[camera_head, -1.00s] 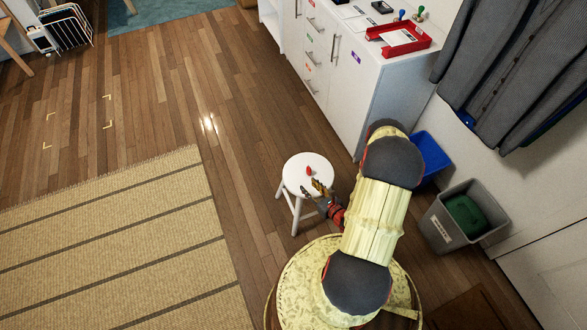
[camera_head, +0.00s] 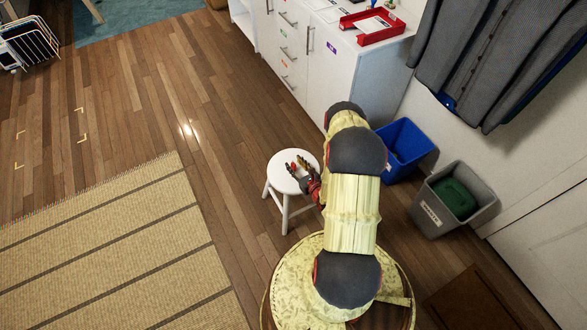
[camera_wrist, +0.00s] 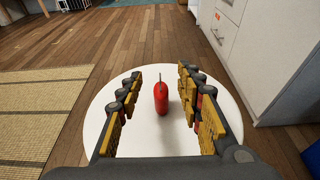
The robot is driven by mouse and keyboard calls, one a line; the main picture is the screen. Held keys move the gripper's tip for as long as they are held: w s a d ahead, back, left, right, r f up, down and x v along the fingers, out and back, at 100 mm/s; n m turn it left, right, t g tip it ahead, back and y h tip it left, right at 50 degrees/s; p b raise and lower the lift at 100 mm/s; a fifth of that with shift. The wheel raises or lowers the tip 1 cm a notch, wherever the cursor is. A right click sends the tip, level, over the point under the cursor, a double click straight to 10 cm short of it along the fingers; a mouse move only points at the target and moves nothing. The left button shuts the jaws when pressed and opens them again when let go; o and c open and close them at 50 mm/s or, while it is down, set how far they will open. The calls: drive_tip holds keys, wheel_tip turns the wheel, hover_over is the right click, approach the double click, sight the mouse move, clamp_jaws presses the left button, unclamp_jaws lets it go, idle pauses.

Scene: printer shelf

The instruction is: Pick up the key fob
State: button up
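The key fob (camera_wrist: 161,97) is a small red object with a thin metal piece at its far end. It stands out on the white round top of a stool (camera_wrist: 98,104). In the wrist view it lies between the two spread fingers of my gripper (camera_wrist: 161,100), with space on both sides. In the head view my gripper (camera_head: 297,172) is over the stool (camera_head: 282,158), and a red bit shows between its fingers. My gripper is open and empty. I cannot tell its exact height above the stool top.
A white cabinet (camera_head: 345,80) with a red tray (camera_head: 372,27) stands behind the stool. A blue bin (camera_head: 405,140) and a grey bin (camera_head: 425,215) stand along the wall at right. A striped rug (camera_head: 110,250) lies at left. Wooden floor (camera_head: 140,100) is clear left of the stool.

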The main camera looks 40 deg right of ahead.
drive_tip(key=c, duration=0.4)
clamp_jaws()
